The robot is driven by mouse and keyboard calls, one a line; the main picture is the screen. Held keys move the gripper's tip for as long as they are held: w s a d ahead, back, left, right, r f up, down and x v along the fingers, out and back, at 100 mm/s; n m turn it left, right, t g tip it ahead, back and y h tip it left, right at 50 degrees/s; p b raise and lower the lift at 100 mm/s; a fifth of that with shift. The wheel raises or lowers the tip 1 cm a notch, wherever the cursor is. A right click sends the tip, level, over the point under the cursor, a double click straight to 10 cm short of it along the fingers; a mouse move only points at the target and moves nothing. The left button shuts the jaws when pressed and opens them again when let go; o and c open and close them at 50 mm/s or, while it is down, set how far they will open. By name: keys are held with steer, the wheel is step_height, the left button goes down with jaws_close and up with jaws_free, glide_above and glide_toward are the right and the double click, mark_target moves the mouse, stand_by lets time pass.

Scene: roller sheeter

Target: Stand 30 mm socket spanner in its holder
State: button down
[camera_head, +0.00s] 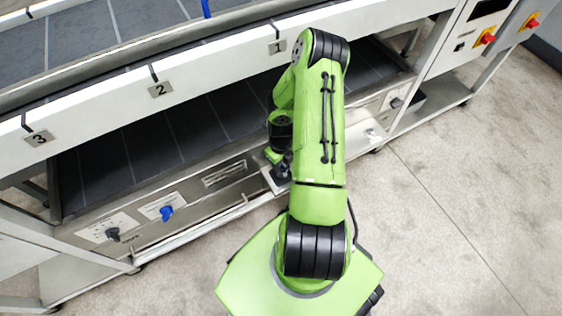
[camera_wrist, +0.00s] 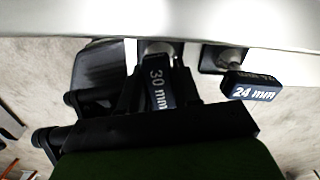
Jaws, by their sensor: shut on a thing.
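The 30 mm socket spanner (camera_wrist: 157,88) shows in the wrist view as a dark handle with "30 mm" in white letters. My gripper (camera_wrist: 157,98) is shut on this handle, with dark fingers on both sides of it. A metallic part lies at the handle's far end, close to the pale machine edge. I cannot tell whether the spanner is seated in its holder. In the head view my gripper (camera_head: 281,172) is low at the machine's front ledge, mostly behind my arm. The spanner cannot be made out there.
A 24 mm spanner (camera_wrist: 252,88) stands just right of the held one, close to my gripper. The floor (camera_head: 450,190) on the right is clear.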

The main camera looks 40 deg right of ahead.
steer(key=shift+c, duration=1.2)
jaws_free()
steer(key=shift+r, duration=0.15)
step_height(320, 180, up, 7)
steer(key=p, duration=0.6)
